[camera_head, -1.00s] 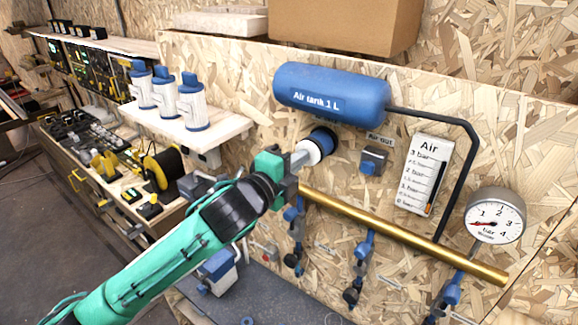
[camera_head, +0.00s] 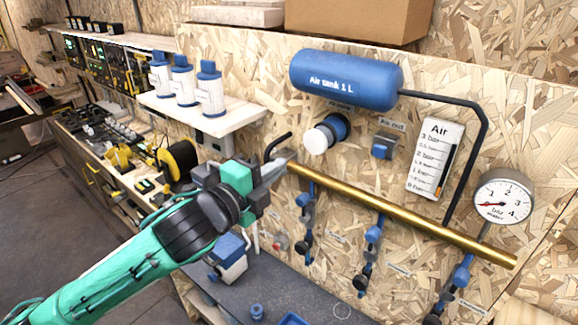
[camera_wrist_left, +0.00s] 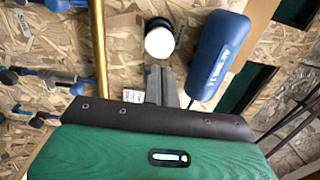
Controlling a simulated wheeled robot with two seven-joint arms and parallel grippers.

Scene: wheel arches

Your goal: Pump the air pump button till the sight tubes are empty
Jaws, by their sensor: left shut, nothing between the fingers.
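The air pump button (camera_head: 316,140) is a round white cap in a blue collar on the chipboard panel, below the blue air tank (camera_head: 345,80). My left gripper (camera_head: 284,162) is shut and empty, below and left of the button and apart from it, near the left end of the brass pipe. In the left wrist view the button (camera_wrist_left: 159,43) sits just beyond the shut fingertips (camera_wrist_left: 160,72). I cannot make out for sure which parts are the sight tubes. My right gripper is not in view.
A brass pipe (camera_head: 405,217) with several blue valves crosses the panel. A pressure gauge (camera_head: 502,201), its red needle pointing left, and an Air chart (camera_head: 436,160) are at the right. A blue Air out fitting (camera_head: 382,148) is right of the button. Blue-capped white containers stand on a shelf (camera_head: 205,118).

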